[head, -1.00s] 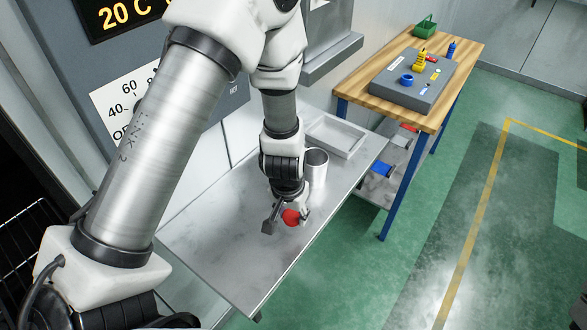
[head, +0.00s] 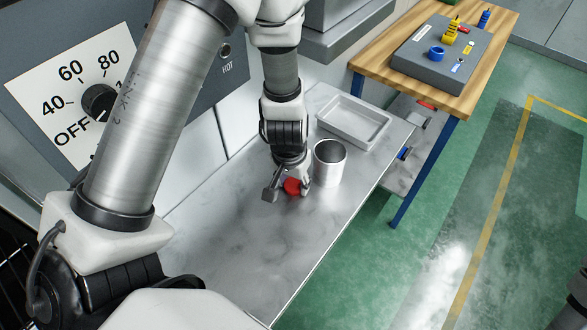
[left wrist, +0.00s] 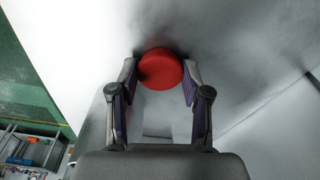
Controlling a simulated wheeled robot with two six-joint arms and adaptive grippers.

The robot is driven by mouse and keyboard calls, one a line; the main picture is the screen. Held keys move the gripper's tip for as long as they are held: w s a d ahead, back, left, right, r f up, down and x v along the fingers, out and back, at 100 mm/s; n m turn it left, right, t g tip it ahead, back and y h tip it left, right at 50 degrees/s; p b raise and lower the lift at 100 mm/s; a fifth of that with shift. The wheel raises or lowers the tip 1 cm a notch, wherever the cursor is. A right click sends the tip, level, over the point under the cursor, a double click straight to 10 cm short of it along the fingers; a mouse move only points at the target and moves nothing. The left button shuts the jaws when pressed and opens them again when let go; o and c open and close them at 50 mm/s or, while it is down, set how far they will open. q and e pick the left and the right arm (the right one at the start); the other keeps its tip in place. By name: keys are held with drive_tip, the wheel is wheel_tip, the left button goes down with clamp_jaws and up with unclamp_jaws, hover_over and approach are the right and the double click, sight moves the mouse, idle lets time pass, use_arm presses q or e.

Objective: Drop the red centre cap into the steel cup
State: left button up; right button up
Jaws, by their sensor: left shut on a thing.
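The red centre cap (head: 293,187) is between the fingers of my left gripper (head: 287,192), just above or at the steel table top; I cannot tell whether it touches. In the left wrist view the round red cap (left wrist: 161,69) sits between both fingertips of my left gripper (left wrist: 160,80), which is shut on it. The steel cup (head: 330,163) stands upright and open-topped on the table, just right of the gripper in the head view.
A shallow grey tray (head: 354,121) lies on the steel table (head: 235,230) behind the cup. A wooden bench (head: 376,63) with a grey box (head: 440,60) stands at the back right. A control panel with a dial (head: 98,102) is at the left. The table's front is clear.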

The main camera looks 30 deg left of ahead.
use_arm(q)
drive_tip(key=shift+s+f, duration=0.1)
drive_tip(key=shift+f, duration=0.05)
drive_tip(key=o, duration=1)
drive_tip(key=shift+d, duration=0.15)
